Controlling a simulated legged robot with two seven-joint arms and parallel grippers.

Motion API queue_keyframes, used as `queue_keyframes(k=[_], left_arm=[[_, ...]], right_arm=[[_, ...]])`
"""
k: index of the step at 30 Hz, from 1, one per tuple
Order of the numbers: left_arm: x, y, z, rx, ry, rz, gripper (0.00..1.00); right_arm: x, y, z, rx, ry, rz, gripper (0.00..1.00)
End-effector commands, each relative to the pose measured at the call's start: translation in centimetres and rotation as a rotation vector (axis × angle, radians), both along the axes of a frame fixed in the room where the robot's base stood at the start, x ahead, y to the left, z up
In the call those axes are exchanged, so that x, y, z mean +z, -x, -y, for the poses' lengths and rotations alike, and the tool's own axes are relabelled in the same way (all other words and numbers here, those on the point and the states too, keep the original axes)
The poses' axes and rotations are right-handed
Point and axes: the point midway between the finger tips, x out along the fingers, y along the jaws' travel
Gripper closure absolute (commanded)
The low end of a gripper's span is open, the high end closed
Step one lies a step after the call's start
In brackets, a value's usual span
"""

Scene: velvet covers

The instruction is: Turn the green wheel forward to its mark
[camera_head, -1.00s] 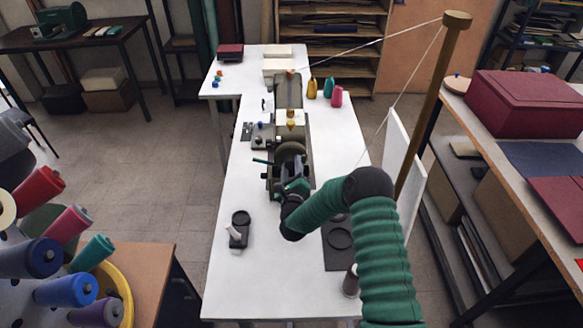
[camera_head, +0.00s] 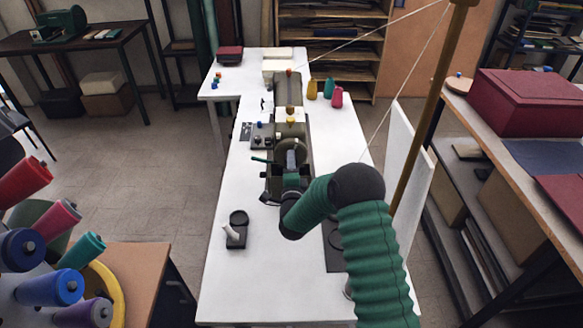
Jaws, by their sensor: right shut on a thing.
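A dark olive-green machine (camera_head: 288,88) stands in the middle of the long white table. A round wheel (camera_head: 291,152) is at its near end, dull grey-green at this size. My right gripper (camera_head: 292,181) is at the near end of the machine, just below the wheel in the picture. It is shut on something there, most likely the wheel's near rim. My own wrist hides the fingertips and the grip. No mark on the wheel can be made out. My left gripper is out of view.
A black stand with a white piece (camera_head: 236,228) is on the white table (camera_head: 240,285), left of my arm. Yellow, teal and pink thread cones (camera_head: 336,97) stand at the back right. A brown pole (camera_head: 425,130) and white panel (camera_head: 405,160) rise at the right edge.

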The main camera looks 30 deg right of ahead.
Motion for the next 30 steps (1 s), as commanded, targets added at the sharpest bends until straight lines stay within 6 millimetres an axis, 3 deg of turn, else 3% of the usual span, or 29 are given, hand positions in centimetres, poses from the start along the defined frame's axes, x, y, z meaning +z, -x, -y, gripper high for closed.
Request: queue_keyframes(k=[1, 30], left_arm=[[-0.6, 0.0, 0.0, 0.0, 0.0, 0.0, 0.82], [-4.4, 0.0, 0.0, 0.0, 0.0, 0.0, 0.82]], right_arm=[[-0.8, 0.1, -0.3, 0.004, 0.03, -0.032, 0.99], [-1.0, 0.1, -0.3, 0.01, 0.745, -0.475, 0.99]])
